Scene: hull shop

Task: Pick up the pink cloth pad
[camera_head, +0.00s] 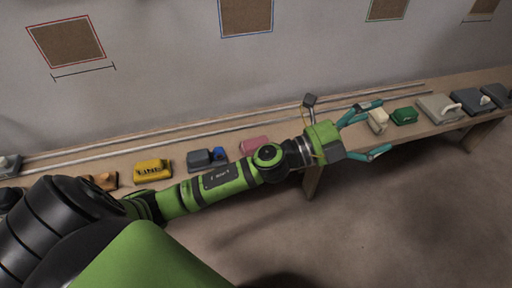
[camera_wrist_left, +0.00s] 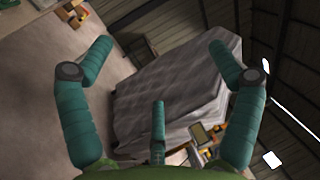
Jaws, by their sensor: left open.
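The pink cloth pad (camera_head: 254,145) lies on the long wooden bench (camera_head: 290,121) in the head view, just behind my left forearm, which hides part of it. My left gripper (camera_head: 382,127) is open, with its teal fingers spread and pointing right, to the right of the pad and apart from it. In the left wrist view, the fingers (camera_wrist_left: 159,48) are spread and nothing is between them. The pad does not show in that view. My right gripper is in neither view.
On the bench are a yellow object (camera_head: 153,170), a grey-and-blue one (camera_head: 207,159), a cream one (camera_head: 377,120) near my fingers, a green one (camera_head: 404,116) and grey handled ones (camera_head: 440,108). A grey-covered bulk (camera_wrist_left: 175,90) shows in the wrist view. Floor (camera_head: 420,220) in front is clear.

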